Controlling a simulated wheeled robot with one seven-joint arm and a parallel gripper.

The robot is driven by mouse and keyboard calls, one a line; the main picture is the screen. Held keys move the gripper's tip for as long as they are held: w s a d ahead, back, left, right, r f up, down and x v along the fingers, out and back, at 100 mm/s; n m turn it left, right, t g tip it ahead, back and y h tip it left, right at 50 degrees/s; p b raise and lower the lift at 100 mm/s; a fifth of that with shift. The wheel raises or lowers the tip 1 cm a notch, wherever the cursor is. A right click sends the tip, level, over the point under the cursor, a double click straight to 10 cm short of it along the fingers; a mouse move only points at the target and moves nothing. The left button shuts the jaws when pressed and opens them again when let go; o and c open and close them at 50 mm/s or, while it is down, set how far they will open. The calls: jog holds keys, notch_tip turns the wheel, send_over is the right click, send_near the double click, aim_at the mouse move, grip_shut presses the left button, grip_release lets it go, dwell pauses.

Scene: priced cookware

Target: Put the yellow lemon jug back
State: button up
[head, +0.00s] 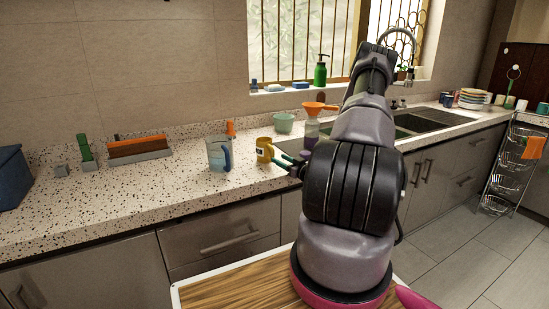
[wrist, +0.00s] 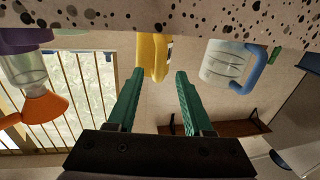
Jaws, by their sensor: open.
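The yellow lemon jug (head: 264,149) stands on the speckled counter, with a pale label on its side. In the wrist view, which is upside down, the yellow jug (wrist: 151,56) shows ahead of my fingers. My gripper (head: 283,162) has green fingers and is just right of the jug in the head view, pointing at it. In the wrist view my gripper (wrist: 160,73) is open. The jug lies roughly between the fingertips in the picture, nearer the left one. I cannot tell whether they touch it.
A clear jug with a blue handle (head: 218,154) stands left of the yellow jug. A bottle with an orange funnel (head: 315,108) and a green bowl (head: 284,122) stand behind my gripper. A brush rack (head: 138,148) sits farther left. The front counter (head: 150,197) is clear.

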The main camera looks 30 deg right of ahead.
jog(key=v, duration=0.6)
jog(key=a+r+n+g+y, duration=0.5)
jog(key=a+r+n+y, duration=0.3)
jog(key=a+r+n, duration=0.65)
jog(key=s+a+r+n+g, duration=0.8)
jog(key=a+n, duration=0.1)
jog(key=n, duration=1.1)
jog(key=s+r+n+t+h, duration=0.1)
jog(key=s+r+n+h, duration=0.4)
jog(key=n, duration=1)
jog(key=s+d+r+n+t+h, duration=0.1)
jog(key=s+r+n+h, duration=0.3)
jog(key=s+r+n, duration=0.5)
jog(key=s+n, duration=0.3)
jog(key=n, duration=0.4)
jog(key=shift+r+t+h, duration=0.25)
jog(key=shift+t+h, duration=0.05)
jog(key=shift+h, duration=0.1)
